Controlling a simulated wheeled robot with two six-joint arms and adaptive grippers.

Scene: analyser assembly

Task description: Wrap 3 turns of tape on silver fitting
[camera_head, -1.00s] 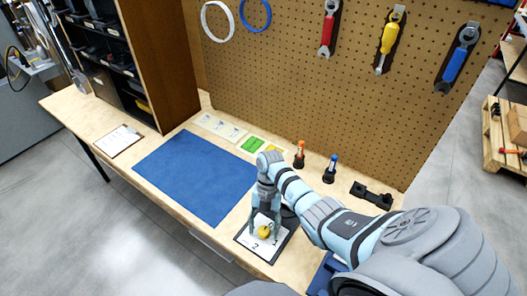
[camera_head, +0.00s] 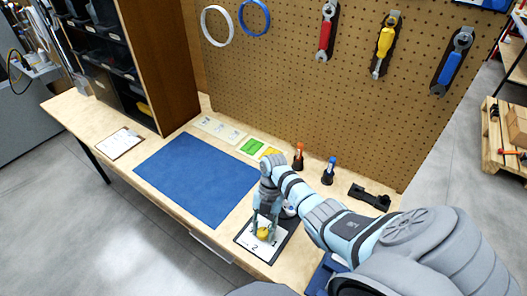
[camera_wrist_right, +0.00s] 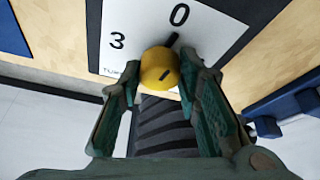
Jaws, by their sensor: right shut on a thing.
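A yellow round knob (camera_head: 263,234) with a black pointer line stands on a white card (camera_head: 246,239) with numbers and a dark border, near the table's front edge. In the right wrist view the knob (camera_wrist_right: 159,69) sits on the card (camera_wrist_right: 215,32), with 3 and 0 readable beyond it. My right gripper (camera_head: 265,229) reaches down from above and is shut on the knob, one finger on each side. The pointer lies towards the 0. I cannot make out the silver fitting or any tape on it. My left gripper is not in view.
A blue mat (camera_head: 195,178) lies clear at the left, with a clipboard (camera_head: 120,143) beyond it. Orange (camera_head: 298,157) and blue (camera_head: 329,171) capped items and a black holder (camera_head: 370,197) stand along the pegboard (camera_head: 300,95). Rings and wrenches hang there.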

